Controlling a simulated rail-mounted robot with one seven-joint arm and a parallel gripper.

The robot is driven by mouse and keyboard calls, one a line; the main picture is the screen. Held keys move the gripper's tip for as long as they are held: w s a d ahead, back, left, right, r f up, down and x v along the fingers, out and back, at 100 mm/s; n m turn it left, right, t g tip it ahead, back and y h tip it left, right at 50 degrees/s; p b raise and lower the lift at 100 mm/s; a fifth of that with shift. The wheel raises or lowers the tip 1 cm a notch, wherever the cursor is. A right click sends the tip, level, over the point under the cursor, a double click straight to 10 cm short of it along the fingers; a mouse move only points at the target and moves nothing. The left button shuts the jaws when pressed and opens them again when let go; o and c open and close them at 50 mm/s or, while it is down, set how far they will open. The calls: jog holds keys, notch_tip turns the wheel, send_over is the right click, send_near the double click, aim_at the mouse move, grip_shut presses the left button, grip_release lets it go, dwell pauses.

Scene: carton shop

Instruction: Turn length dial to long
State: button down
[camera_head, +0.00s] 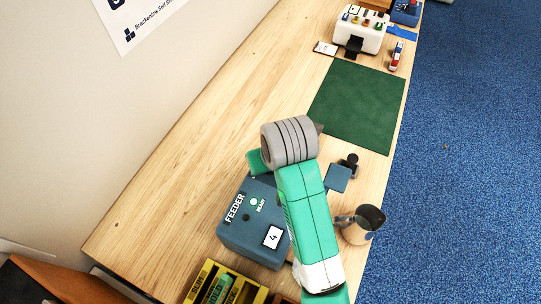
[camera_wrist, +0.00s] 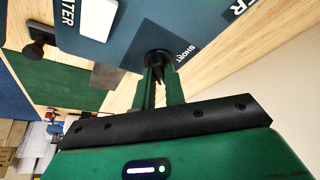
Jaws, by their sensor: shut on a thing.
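In the wrist view, the dark round length dial (camera_wrist: 158,58) stands on a blue machine (camera_wrist: 110,45) whose partly cut-off label ends in "TER". The word SHORT is printed beside the dial. My gripper (camera_wrist: 158,76) has its two green fingers closed on the dial. The dial's pointer and any LONG marking cannot be made out. In the head view my arm covers the dial and most of this machine; a small blue part (camera_head: 338,178) shows to the right of the arm.
The blue FEEDER box (camera_head: 238,238) stands just left of my arm. A metal jug (camera_head: 362,222) stands close on the right, near the table edge. A yellow rack (camera_head: 210,278) is at the front. The green mat (camera_head: 362,100) beyond is clear.

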dwell(0.5)
jog(key=c, duration=1.5)
grip_release()
jog(key=shift+o, duration=0.2)
jog(key=v, duration=0.7)
jog(key=shift+r, duration=0.35)
jog(key=shift+s, duration=0.15)
